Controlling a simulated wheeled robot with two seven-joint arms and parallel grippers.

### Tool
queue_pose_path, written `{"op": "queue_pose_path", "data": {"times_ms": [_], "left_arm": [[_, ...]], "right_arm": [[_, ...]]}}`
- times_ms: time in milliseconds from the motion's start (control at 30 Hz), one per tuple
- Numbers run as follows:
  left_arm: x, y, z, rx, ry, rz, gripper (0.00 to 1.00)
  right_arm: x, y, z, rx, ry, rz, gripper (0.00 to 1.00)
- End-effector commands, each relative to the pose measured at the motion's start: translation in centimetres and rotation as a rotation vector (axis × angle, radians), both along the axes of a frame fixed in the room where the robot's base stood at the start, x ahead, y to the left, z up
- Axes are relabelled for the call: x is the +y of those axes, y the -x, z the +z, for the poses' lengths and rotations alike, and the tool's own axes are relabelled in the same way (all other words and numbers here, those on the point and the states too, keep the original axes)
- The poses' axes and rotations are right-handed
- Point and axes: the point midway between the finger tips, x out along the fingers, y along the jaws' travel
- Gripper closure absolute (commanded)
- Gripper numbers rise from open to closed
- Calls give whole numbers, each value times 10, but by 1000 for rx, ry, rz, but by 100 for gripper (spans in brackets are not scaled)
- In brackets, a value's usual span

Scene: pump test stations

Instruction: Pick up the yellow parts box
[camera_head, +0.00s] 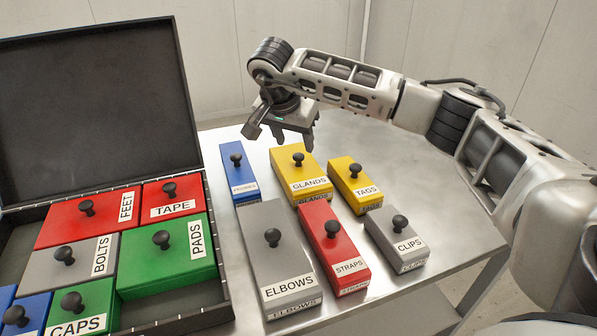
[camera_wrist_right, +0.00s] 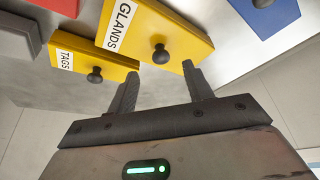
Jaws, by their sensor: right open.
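Two yellow boxes with black knobs are on the metal table. The larger is labelled GLANDS (camera_head: 283,170) and the smaller TAGS (camera_head: 345,184). Both also show in the right wrist view, GLANDS (camera_wrist_right: 178,32) at the top middle and TAGS (camera_wrist_right: 112,66) to its left. My right gripper (camera_head: 291,138) is above the table's far part, just behind the GLANDS box. In the right wrist view its open, empty fingers (camera_wrist_right: 160,75) point toward the GLANDS knob, apart from it. My left gripper is out of view.
A blue box (camera_head: 240,177) stands left of GLANDS. Grey ELBOWS (camera_head: 277,262), red STRAPS (camera_head: 338,245) and grey CLIPS (camera_head: 383,232) boxes stand in front. An open black case (camera_head: 220,285) at left holds several labelled boxes. Bare table (camera_head: 430,185) lies right of TAGS.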

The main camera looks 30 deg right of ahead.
Motion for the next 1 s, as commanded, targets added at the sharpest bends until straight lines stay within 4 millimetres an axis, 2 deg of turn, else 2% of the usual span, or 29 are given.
{"op": "queue_pose_path", "data": {"times_ms": [200, 300, 567, 733, 767, 1000], "left_arm": [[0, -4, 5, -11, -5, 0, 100], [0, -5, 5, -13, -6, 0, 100], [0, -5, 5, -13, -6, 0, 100], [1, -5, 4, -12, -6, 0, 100], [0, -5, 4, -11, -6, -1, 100], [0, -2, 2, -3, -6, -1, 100]], "right_arm": [[-11, -8, -31, 5, -1, -2, 49], [-14, -9, -39, 4, -1, -1, 49], [-15, -10, -41, 2, 0, 1, 49], [-15, -10, -41, 1, 0, 0, 96], [-15, -10, -41, 1, 0, 0, 100], [-15, -11, -40, 1, -1, 0, 100]]}}
